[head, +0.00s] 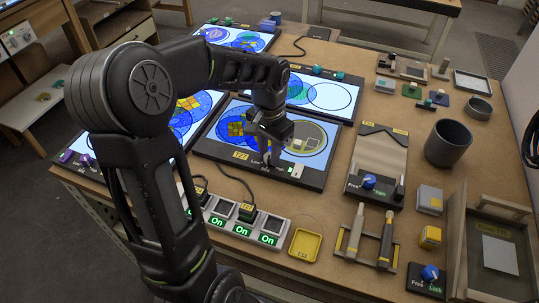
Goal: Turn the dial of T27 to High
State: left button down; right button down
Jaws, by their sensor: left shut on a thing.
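The T27 light panel (210,148) lies flat on the table, its screen lit with overlapping coloured circles. Its yellow T27 label (240,155) and the word Low show on the front edge. My left gripper (268,154) reaches down over this front edge, just right of Low. It is shut on the dial of T27, which is mostly hidden by the fingers, so its pointer cannot be read. A small white piece (296,171) sits on the edge right of the gripper. My right gripper is not in view.
Other lit panels (325,95) stand behind and left. In front are a power strip (240,228) with green On lights and a yellow tray (305,244). A grey cup (448,143), a clipboard-like stand (378,150) and blue Free/Lock knobs (430,273) stand to the right.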

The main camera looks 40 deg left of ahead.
aim_at(269, 155)
pick_arm(q)
jog(key=n+b, duration=0.1)
jog(key=n, duration=0.4)
jog(key=shift+n, duration=0.3)
jog(key=shift+r+n+b, duration=0.1)
jog(key=shift+n+b, duration=0.4)
jog(key=shift+n, duration=1.8)
jog(key=c, duration=1.1)
grip_release()
jog(key=shift+c, duration=0.2)
notch_tip(269, 155, up, 8)
jog(key=shift+f, duration=0.1)
